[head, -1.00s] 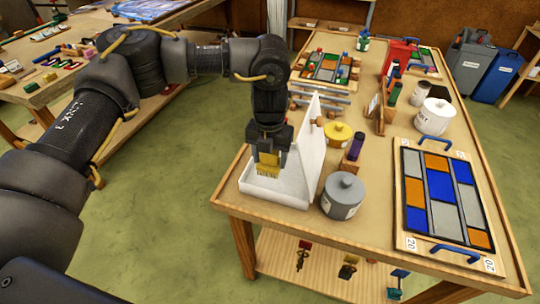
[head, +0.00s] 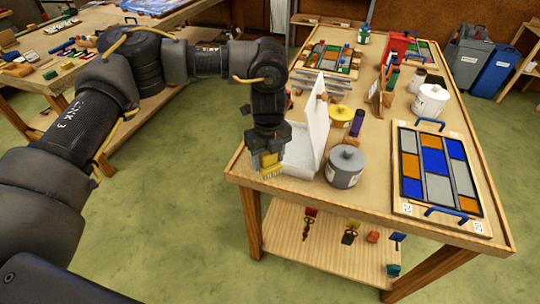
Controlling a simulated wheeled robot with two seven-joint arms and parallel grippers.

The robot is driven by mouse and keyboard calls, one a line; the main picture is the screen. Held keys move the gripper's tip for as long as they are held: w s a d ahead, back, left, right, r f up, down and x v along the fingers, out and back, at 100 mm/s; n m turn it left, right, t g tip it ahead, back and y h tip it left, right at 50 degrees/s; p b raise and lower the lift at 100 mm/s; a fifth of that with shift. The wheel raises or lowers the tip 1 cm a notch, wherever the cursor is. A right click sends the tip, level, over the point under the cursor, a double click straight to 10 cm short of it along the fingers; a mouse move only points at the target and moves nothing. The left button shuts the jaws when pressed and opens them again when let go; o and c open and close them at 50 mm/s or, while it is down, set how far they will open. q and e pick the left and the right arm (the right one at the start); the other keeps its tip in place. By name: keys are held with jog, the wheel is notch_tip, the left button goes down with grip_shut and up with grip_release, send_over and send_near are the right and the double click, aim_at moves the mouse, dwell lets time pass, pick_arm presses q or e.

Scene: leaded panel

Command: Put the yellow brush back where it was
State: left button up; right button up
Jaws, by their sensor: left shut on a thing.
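The yellow brush (head: 270,165) is in the grip of my left gripper (head: 268,150), with its pale bristles pointing down. My left gripper is shut on it at the left edge of the near workbench. The brush and gripper show in front of the left side of a white tray with an upright back panel (head: 306,137). I cannot tell whether the brush touches the tray or the bench edge. My right gripper is not in view.
A grey lidded pot (head: 345,167) stands right of the tray. A leaded panel with blue handles (head: 437,172) lies at the right. White (head: 430,103) and yellow (head: 340,114) pots stand behind. Another bench (head: 60,75) is at the left, with green floor between.

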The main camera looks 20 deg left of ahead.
pick_arm(q)
jog(key=n, duration=0.2)
jog(key=s+n, duration=0.1)
jog(key=shift+a+f+n, duration=0.25)
jog(key=shift+f+n, duration=0.15)
jog(key=s+a+f+n, duration=0.8)
jog(key=s+f+n, duration=0.3)
jog(key=n, duration=0.6)
jog(key=shift+s+f+n, duration=0.25)
jog(key=shift+s+n, duration=0.15)
jog(key=shift+s, duration=0.5)
